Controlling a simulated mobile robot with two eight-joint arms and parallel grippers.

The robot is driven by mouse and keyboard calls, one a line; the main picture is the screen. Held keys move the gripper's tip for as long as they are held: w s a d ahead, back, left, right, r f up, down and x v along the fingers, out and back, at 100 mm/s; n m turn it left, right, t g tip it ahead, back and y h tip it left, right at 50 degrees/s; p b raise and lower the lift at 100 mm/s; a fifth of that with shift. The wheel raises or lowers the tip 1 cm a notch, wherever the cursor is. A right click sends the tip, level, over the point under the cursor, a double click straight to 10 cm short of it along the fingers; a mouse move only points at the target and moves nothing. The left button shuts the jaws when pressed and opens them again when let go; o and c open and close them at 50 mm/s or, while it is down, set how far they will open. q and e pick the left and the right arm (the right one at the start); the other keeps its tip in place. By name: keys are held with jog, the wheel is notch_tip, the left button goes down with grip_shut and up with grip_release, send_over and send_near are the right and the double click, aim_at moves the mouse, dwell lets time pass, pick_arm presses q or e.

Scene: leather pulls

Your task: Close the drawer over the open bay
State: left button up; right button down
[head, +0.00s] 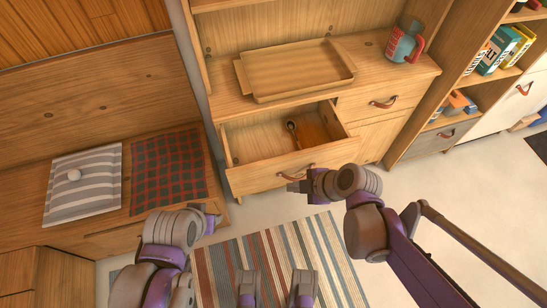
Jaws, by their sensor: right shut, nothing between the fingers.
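The open drawer (250,143) is pulled out from the left of the wooden cabinet, below its top. A dark spoon-like utensil (293,133) and a brown wooden item (312,130) lie inside. The drawer front (255,180) has a brown leather pull (295,174). The bay below is hidden behind the drawer. My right gripper (292,186) is shut and empty, close in front of the drawer front just below the pull; I cannot tell whether it touches. My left gripper (213,217) is lower left, by the bench edge; its jaws are unclear.
A wooden tray (295,70) and a mug (404,44) stand on the cabinet top. A shut drawer (360,107) is to the right. A bench with a striped cushion (84,186) and checked cloth (168,168) is left. A striped rug (275,262) covers the floor in front.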

jog(key=shift+n, duration=0.3)
jog(key=shift+w+a+f+b, duration=0.55)
jog(key=shift+w+a+f, duration=0.65)
jog(key=shift+f, duration=0.15)
jog(key=shift+w+a+f+b, duration=0.5)
jog(key=shift+w+a+f, duration=0.65)
jog(key=shift+f, duration=0.2)
jog(key=shift+w+a+f+b, duration=0.55)
jog(key=shift+w+a+f, duration=0.6)
jog(key=shift+f, duration=0.2)
jog(key=shift+w, duration=0.1)
jog(key=w+a, duration=0.3)
jog(key=w, duration=0.6)
jog(key=w+a, duration=0.3)
jog(key=w, duration=0.7)
jog(key=shift+a, duration=0.4)
jog(key=shift+r, duration=0.15)
